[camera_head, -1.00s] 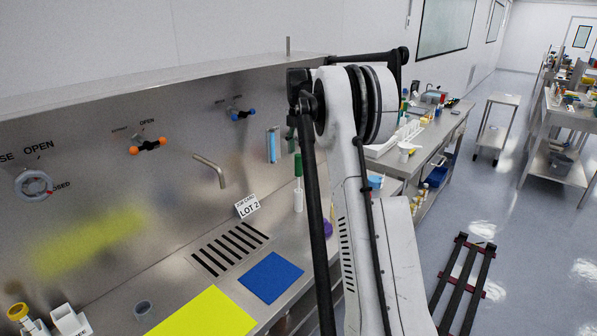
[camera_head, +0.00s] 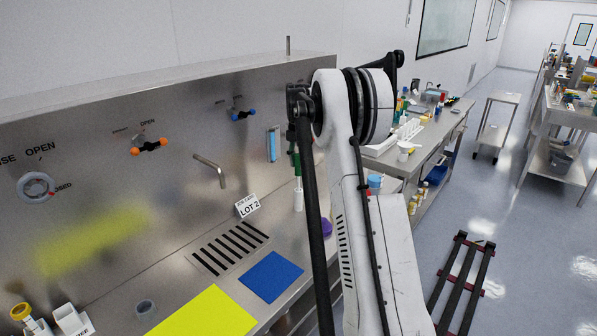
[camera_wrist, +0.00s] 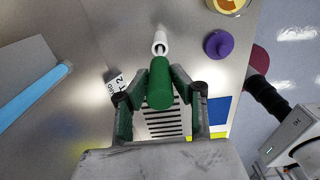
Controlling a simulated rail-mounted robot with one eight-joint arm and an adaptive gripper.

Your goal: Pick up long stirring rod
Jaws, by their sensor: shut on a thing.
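The long stirring rod shows as a green handle (camera_wrist: 160,88) between my fingers in the wrist view. In the head view its green part (camera_head: 297,165) is partly hidden by my arm. My gripper (camera_wrist: 160,72) is shut on the green handle, with one finger on each side. A white tube-like piece (camera_wrist: 159,42) lies in line just beyond the handle. In the head view this white piece (camera_head: 298,200) stands upright at the bench, below the green part. I cannot tell how much of the rod is inside it.
A purple object (camera_wrist: 218,44) and a round container (camera_wrist: 228,4) are nearby. The LOT 2 card (camera_head: 248,206), slotted drain (camera_head: 230,247), blue mat (camera_head: 271,277) and yellow mat (camera_head: 205,315) lie on the bench. A light-blue strip (camera_head: 273,144) is on the back panel.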

